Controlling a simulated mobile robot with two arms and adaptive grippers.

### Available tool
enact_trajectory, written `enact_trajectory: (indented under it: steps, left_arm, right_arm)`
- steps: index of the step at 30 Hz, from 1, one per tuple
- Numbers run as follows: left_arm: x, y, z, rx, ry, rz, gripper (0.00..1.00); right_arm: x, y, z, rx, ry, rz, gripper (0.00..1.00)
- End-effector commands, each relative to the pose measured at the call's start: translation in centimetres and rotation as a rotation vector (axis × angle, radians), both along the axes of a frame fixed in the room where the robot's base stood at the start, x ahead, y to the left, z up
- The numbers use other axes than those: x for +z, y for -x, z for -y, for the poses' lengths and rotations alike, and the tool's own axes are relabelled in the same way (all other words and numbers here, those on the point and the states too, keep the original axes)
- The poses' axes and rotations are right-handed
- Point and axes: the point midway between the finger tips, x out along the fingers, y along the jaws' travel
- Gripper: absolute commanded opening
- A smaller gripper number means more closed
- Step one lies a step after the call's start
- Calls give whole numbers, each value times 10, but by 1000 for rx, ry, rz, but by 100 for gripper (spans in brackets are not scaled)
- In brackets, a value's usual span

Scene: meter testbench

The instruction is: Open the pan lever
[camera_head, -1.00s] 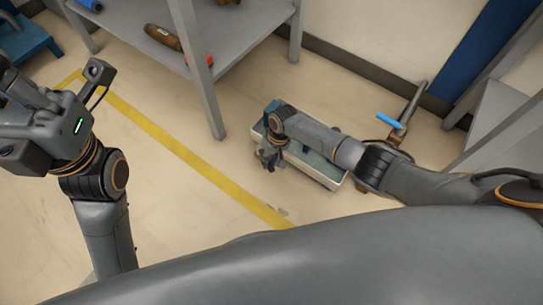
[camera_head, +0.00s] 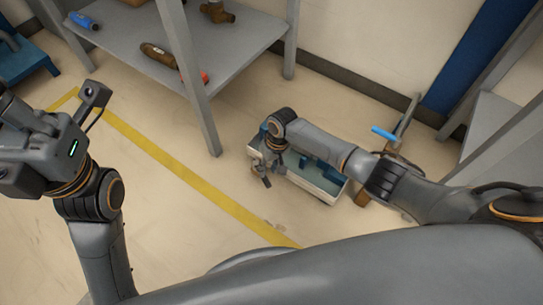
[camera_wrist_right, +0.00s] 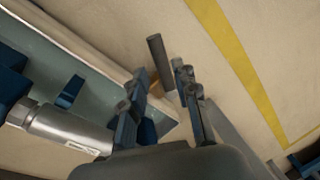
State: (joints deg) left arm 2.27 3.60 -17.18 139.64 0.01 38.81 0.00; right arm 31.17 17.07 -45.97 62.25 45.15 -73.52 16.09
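A shallow pan (camera_head: 317,188) with a pale rim and greenish inside stands on the floor. It also shows in the wrist view (camera_wrist_right: 92,62). My right gripper (camera_head: 264,176) is at the pan's left end, pointing down. In the wrist view the right gripper (camera_wrist_right: 158,84) has its two blue-grey fingers apart. A dark grey rod (camera_wrist_right: 160,62) shows in the gap between the fingertips; I cannot tell whether they touch it, or whether it is the pan lever. A blue handle (camera_head: 383,133) is on a pipe behind the pan. My left gripper's fingertips are not clearly visible at the left.
A silvery cylinder (camera_wrist_right: 65,130) and blue parts lie in the pan. A grey shelf (camera_head: 135,45) with tools stands at the back left; its leg (camera_head: 205,120) is near the pan. Another shelf (camera_head: 500,110) is at the right. The floor left of the pan is clear, with a yellow line (camera_head: 180,175).

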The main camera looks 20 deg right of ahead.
Motion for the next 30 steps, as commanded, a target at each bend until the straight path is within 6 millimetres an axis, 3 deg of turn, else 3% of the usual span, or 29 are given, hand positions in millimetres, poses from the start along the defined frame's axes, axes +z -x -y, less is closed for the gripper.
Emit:
enact_trajectory:
  steps: [6,12,30]
  left_arm:
    - [0,0,0,0,0,0,0]
    - [0,0,0,0,0,0,0]
    - [0,0,0,0,-1,1,0]
  right_arm:
    - [44,-2,9,-1,-1,3,30]
    - [66,-3,12,0,-1,2,30]
    - [70,-3,13,0,-2,1,30]
